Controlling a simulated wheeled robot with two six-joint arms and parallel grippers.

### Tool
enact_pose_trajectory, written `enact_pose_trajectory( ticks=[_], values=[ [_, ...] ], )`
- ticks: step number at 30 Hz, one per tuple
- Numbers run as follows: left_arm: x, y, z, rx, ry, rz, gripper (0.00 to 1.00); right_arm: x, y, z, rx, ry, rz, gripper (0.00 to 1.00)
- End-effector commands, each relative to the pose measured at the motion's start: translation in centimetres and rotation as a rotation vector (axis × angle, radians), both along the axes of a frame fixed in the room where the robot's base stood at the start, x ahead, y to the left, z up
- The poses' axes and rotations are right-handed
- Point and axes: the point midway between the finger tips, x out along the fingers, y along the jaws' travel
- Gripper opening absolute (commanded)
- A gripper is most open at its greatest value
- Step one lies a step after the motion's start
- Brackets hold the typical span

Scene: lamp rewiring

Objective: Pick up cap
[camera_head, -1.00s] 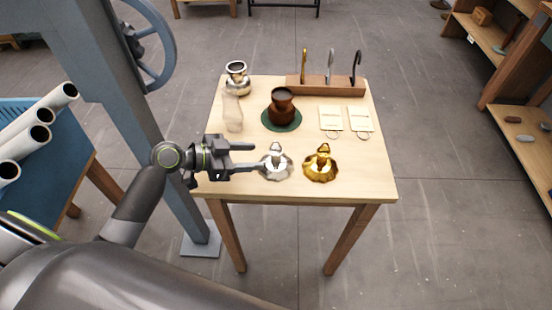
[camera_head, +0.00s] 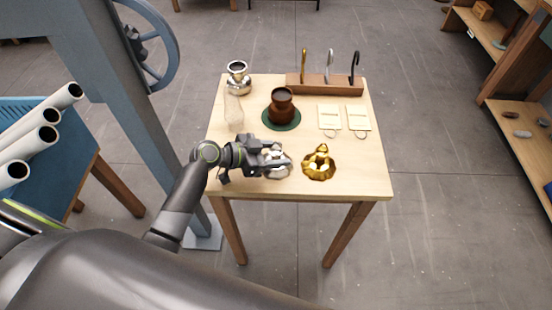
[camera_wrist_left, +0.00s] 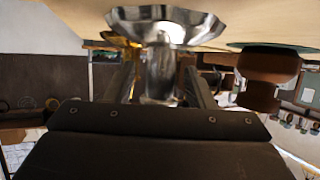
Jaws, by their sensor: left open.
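A silver scalloped cap (camera_head: 283,173) sits at the front of the wooden table, partly hidden by my left gripper (camera_head: 279,160). In the left wrist view the silver cap (camera_wrist_left: 160,62) fills the top middle, its stem between the two open fingers. I cannot tell whether either finger touches it. A gold scalloped cap (camera_head: 318,168) stands just to the right, apart from the gripper. My right gripper is not in view.
The table (camera_head: 350,180) also holds a brown pot (camera_head: 282,108) on a green mat, a silver vase (camera_head: 238,78), a clear glass piece (camera_head: 233,112), two cards (camera_head: 330,117) and a wooden rack (camera_head: 325,87) with hooks. A blue-grey post (camera_head: 150,140) stands left of the table.

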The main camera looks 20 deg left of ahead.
Motion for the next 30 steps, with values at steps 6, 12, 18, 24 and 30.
enact_pose_trajectory(
  ticks=[6,12,18,24,30],
  values=[
    [0.0,0.0,0.0,0.000,0.000,0.000,0.32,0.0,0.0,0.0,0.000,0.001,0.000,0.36],
    [0.0,0.0,0.0,-0.001,0.000,0.000,0.07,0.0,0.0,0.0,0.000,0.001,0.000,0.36],
    [0.0,0.0,0.1,-0.001,-0.001,0.000,0.07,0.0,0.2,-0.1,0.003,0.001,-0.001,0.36],
    [0.0,0.0,1.6,-0.001,-0.005,-0.001,0.07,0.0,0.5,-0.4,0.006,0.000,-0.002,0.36],
    [0.0,0.0,5.3,0.001,-0.008,-0.001,0.07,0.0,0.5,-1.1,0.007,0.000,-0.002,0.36]
  ],
)
